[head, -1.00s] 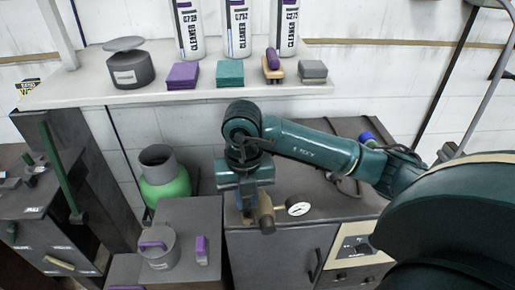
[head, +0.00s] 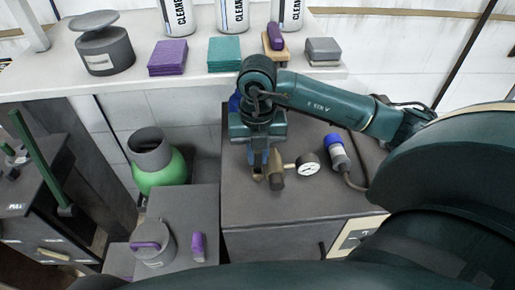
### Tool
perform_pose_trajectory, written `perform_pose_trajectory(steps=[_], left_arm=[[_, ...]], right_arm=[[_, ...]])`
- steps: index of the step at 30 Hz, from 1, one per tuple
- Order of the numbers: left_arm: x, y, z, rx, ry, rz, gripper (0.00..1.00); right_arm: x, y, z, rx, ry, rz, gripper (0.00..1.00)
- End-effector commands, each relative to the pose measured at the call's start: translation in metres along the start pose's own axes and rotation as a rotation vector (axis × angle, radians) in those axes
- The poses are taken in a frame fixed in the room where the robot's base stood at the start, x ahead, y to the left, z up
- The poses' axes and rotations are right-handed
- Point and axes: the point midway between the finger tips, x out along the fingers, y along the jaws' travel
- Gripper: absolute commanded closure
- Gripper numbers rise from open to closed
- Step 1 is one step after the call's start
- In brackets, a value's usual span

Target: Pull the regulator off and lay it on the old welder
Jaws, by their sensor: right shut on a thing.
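The regulator (head: 277,178) is a brass-brown body with a round white-faced gauge (head: 308,165) on its right side. My right gripper (head: 264,170) points down and is shut on it. The old welder (head: 290,208) looks to be the dark grey cabinet under it, with a cream dial panel at its front right. The regulator shows over the left part of the welder's top; whether it touches cannot be told. The green gas cylinder (head: 162,172) with a grey collar stands apart, left of the welder. My left gripper is out of view.
A blue-capped plug (head: 335,147) with a cable lies on the welder's top, right of the gauge. A lower grey box at left bears a grey pot (head: 155,250) and a purple block (head: 198,247). A white shelf (head: 120,88) with bottles and sponges runs behind.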

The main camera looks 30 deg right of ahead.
Motion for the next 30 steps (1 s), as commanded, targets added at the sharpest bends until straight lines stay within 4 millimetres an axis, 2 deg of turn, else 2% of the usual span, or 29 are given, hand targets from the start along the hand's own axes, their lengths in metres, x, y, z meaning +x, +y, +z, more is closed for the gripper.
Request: perform_pose_trajectory(steps=[11, 16, 29, 30], left_arm=[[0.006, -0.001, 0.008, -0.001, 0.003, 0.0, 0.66], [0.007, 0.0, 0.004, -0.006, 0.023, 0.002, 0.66], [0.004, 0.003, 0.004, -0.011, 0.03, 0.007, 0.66], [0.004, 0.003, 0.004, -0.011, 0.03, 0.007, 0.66]], right_arm=[[0.032, 0.0, 0.001, -0.002, -0.003, 0.001, 1.0], [0.044, 0.0, 0.001, -0.001, -0.002, 0.001, 1.0], [0.049, 0.001, 0.001, -0.001, -0.003, 0.001, 1.0], [0.049, 0.001, 0.001, -0.001, -0.003, 0.001, 0.82]])
